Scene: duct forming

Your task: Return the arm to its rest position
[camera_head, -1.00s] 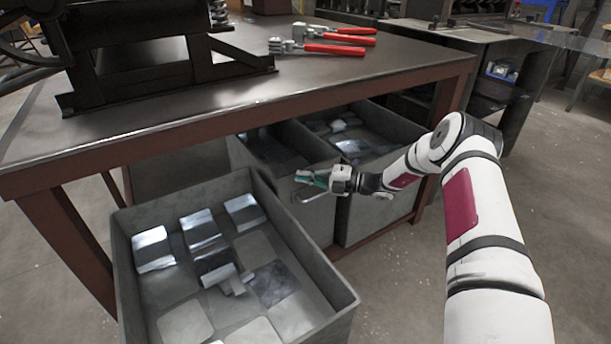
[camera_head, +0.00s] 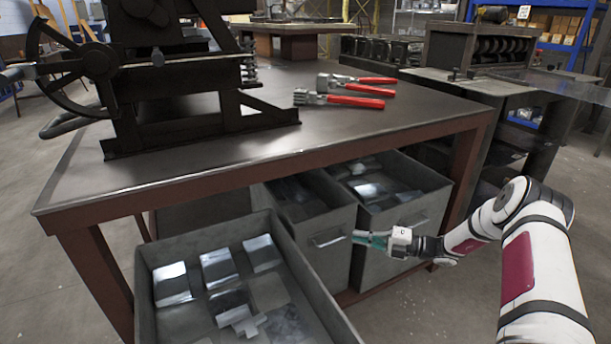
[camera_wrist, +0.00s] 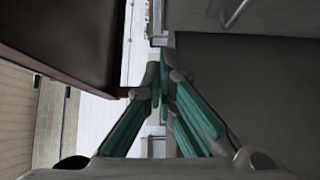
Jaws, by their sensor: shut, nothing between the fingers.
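My gripper (camera_head: 366,239) is in the head view at the right of centre, with teal fingers pointing left. It is shut and empty, in front of the grey bins under the table. My white arm reaches to it from the lower right, bent at the elbow. In the wrist view the teal fingers of my gripper (camera_wrist: 160,80) come together at their tips with nothing between them. A grey bin wall with a metal handle (camera_wrist: 236,12) shows beyond them.
A dark metal table (camera_head: 250,135) holds a black machine (camera_head: 180,85) and red-handled tools (camera_head: 345,98). An open grey bin (camera_head: 150,290) with metal pieces stands at the lower left. Two more bins (camera_head: 335,240) (camera_head: 405,215) sit under the table. Floor at the lower right looks clear.

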